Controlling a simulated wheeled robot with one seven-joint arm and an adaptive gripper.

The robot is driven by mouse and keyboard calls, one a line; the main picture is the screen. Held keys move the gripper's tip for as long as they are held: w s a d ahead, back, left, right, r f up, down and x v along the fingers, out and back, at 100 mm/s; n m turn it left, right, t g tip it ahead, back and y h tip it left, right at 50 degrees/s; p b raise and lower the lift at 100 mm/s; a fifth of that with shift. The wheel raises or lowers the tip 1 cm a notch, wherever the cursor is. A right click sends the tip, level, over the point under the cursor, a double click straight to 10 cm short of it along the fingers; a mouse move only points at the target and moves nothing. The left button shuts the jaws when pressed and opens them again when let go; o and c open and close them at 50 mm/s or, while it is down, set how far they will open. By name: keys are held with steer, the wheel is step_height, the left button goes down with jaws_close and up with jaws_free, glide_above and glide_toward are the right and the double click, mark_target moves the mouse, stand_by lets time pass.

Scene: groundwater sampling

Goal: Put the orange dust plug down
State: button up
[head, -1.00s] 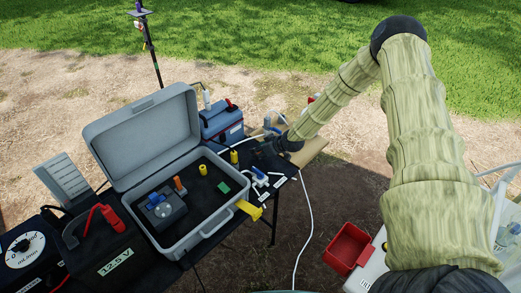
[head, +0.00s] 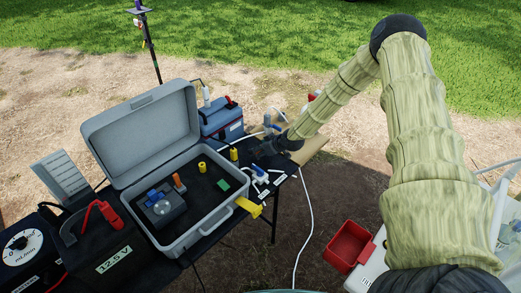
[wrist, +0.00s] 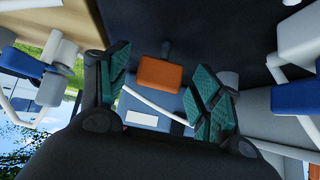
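An orange block, which I take to be the orange dust plug (wrist: 160,73), shows in the wrist view between my fingers against the dark table top. My gripper (wrist: 160,88) is open, with its green pads apart and a gap on each side of the block. In the head view my gripper (head: 262,149) is low over the right part of the black table, right of the grey case. I cannot make out the block there; the gripper seems to hide it. A different upright orange piece (head: 179,183) stands inside the open grey case (head: 206,228).
A blue box (head: 221,122) stands behind my gripper. A yellow piece (head: 234,154) and a white valve with a blue handle (head: 259,172) are close by. White tubing (head: 304,210) hangs off the table edge. A red bin (head: 348,246) is at the lower right.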

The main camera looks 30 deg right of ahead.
steer(key=shift+r, duration=0.1)
steer(key=shift+s+r+p, duration=0.1)
steer(key=shift+r+p, duration=0.55)
steer(key=b+v, duration=0.2)
steer(key=v, duration=0.9)
steer(key=shift+s+r, duration=0.2)
steer(key=shift+s, duration=0.05)
stand_by(0.3)
